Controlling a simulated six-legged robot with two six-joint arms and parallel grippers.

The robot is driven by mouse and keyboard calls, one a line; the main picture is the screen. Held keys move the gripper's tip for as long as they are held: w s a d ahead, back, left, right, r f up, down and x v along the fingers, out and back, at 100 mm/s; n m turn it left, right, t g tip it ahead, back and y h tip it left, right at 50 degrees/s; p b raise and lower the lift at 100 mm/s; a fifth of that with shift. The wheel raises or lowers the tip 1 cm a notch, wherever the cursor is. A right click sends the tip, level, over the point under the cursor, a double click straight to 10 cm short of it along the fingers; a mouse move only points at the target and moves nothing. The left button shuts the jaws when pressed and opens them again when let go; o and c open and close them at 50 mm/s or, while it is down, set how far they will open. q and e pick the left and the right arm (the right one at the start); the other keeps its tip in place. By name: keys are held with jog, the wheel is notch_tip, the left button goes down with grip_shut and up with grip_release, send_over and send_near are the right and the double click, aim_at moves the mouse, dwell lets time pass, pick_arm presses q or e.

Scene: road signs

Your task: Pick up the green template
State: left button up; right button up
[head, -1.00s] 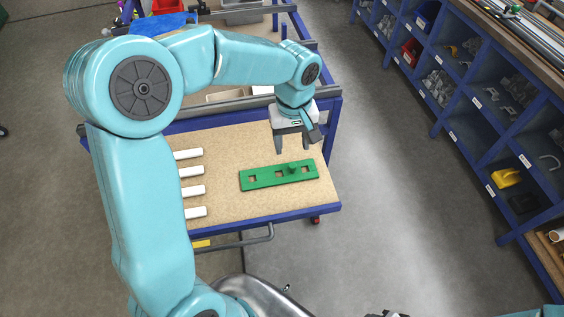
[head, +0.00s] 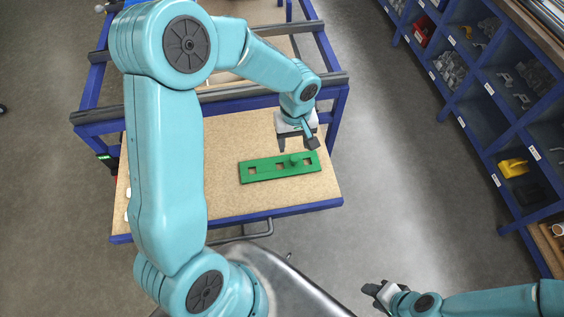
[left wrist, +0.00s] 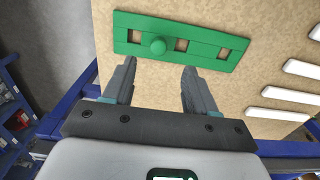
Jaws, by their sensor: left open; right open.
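The green template (head: 270,171) is a flat bar with square cutouts and a raised round knob (head: 294,160). It lies on the wooden top of a blue-framed cart, towards its right front. My left gripper (head: 296,146) is open and empty, just behind the template near its knob end. In the left wrist view the template (left wrist: 206,49) lies beyond the open fingers (left wrist: 158,82), with its knob (left wrist: 158,46) roughly in line with the gap between them. My right gripper (head: 374,297) is at the bottom, low and away from the cart; it is open and empty.
The cart's wooden top (head: 230,200) is bare around the template. White bars (left wrist: 290,95) lie on it in the left wrist view, mostly hidden by my left arm in the head view. Blue shelving with bins (head: 510,130) stands at the right, across clear floor.

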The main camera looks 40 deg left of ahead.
aim_at(294, 158)
pick_arm(q)
jog(key=shift+f, duration=0.5)
jog(key=shift+s+f, duration=0.1)
jog(key=shift+f, duration=0.05)
notch_tip(294, 158, down, 5)
jog(key=shift+d+f+p, duration=0.15)
jog(key=shift+p, duration=0.6)
grip_shut()
